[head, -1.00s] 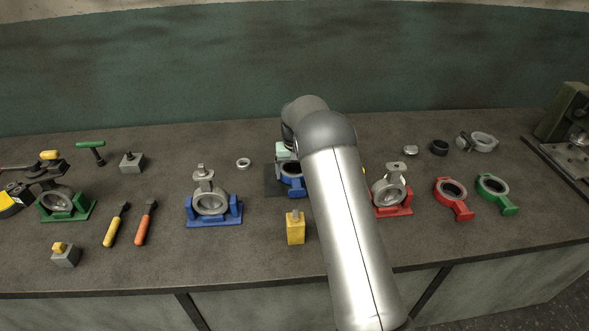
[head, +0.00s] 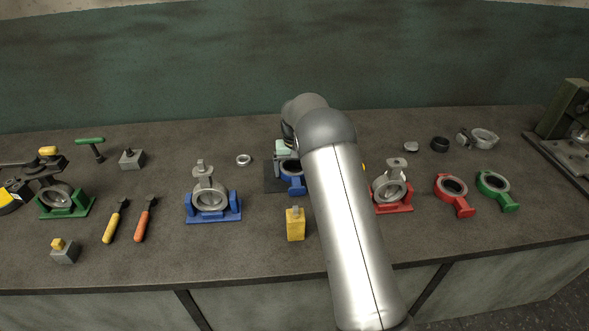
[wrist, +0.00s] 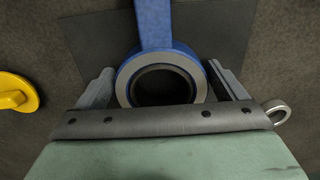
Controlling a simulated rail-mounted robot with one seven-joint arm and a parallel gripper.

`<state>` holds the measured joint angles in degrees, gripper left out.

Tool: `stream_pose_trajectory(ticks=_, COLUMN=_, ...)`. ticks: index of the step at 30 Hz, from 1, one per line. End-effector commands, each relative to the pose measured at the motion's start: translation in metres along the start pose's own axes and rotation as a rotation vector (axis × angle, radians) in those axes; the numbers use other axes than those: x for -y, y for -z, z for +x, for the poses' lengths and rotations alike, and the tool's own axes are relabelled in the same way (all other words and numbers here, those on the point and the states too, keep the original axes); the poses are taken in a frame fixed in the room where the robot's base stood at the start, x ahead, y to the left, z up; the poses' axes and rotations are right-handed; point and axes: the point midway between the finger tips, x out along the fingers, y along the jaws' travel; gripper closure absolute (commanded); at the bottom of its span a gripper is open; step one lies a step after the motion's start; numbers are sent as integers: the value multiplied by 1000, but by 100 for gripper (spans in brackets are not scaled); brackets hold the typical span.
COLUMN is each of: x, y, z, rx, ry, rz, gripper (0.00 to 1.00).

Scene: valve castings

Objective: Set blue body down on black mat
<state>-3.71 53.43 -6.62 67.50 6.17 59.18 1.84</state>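The blue body (head: 291,184), a blue ring with a pale rim and a straight arm, lies over the black mat (head: 270,187) near the back middle of the bench. In the wrist view the blue body (wrist: 197,62) is seen from above, ring nearest, its arm running up out of the picture. The dark mat (wrist: 100,35) spreads flat behind it. My gripper (wrist: 162,75) has one finger on each side of the ring, with narrow gaps showing, so it looks open around it. In the head view my arm hides part of the body and mat.
A yellow block (head: 295,225) stands in front of the mat. A valve on a blue stand (head: 213,210) is left, another on a red stand (head: 393,207) right. A small metal ring (head: 244,160) lies left of the mat, with bare bench around it.

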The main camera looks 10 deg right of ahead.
Motion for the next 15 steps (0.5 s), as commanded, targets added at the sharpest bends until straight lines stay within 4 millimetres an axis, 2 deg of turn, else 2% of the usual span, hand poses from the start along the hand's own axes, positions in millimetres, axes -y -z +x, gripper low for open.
stream_pose_trajectory(ticks=8, x=0, y=-2, z=3, rx=7, ry=-1, rz=0, gripper=0)
stream_pose_trajectory(ticks=11, x=0, y=-1, z=-4, rx=4, ry=0, rz=0, gripper=0)
stream_pose_trajectory(ticks=15, x=0, y=0, z=-27, rx=-1, ry=0, rz=0, gripper=0)
